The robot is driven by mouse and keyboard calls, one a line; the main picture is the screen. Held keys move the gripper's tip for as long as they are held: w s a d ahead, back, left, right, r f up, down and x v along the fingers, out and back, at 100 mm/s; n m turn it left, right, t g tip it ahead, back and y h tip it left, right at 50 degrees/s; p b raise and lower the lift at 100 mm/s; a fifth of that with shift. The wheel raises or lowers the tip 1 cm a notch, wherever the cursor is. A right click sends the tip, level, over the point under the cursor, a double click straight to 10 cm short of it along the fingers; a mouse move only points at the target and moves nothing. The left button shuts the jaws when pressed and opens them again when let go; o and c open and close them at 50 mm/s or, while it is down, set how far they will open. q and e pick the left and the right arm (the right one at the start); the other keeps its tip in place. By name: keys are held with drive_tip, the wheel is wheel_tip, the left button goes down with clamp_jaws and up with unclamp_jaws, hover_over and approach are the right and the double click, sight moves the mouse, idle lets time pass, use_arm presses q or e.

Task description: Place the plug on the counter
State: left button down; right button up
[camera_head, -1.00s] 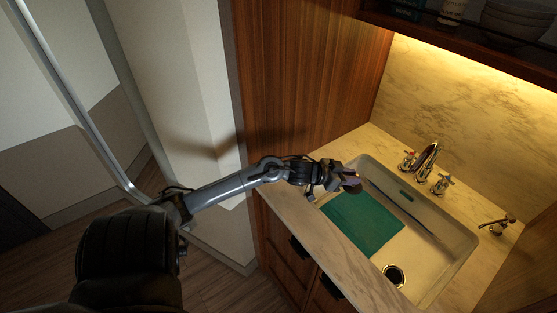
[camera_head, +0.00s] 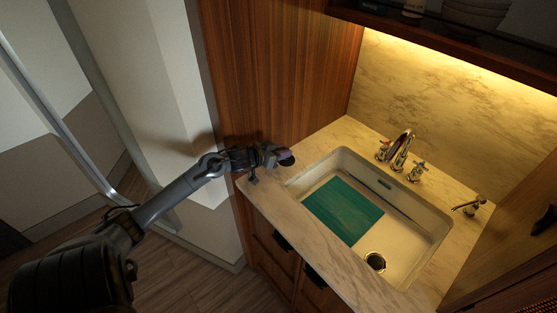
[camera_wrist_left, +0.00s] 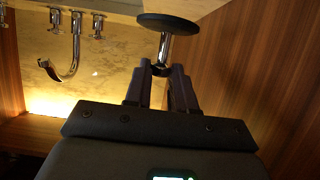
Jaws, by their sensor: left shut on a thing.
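The plug (camera_head: 287,158) is a dark disc on a short chrome stem; in the left wrist view its disc (camera_wrist_left: 168,22) and stem show clearly. My left gripper (camera_head: 276,156) is shut on the stem, with the disc beyond the fingertips (camera_wrist_left: 166,72). In the head view it is over the left back part of the marble counter (camera_head: 275,193), left of the sink. I cannot tell whether the plug touches the counter. My right gripper is not in view.
The sink (camera_head: 405,245) holds a teal mat (camera_head: 343,211) and has a round drain (camera_head: 375,261). A chrome faucet (camera_head: 403,150) and handles stand behind it. A wooden panel (camera_head: 265,80) rises close beside my left gripper. The front counter strip is clear.

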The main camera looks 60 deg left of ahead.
use_arm(q)
drive_tip(key=shift+a+f, duration=0.3)
drive_tip(key=shift+a, duration=0.25)
drive_tip(key=shift+a+f, duration=0.3)
drive_tip(key=shift+a, duration=0.2)
drive_tip(key=shift+f+b, duration=0.4)
drive_tip(key=shift+f, duration=1.65)
drive_tip(key=shift+f, duration=0.1)
drive_tip(key=c, duration=0.9)
unclamp_jaws()
drive_tip(key=shift+c, duration=0.2)
drive_tip(key=p+v, duration=0.2)
drive_tip(key=v, duration=1)
drive_tip(key=shift+s, duration=0.1)
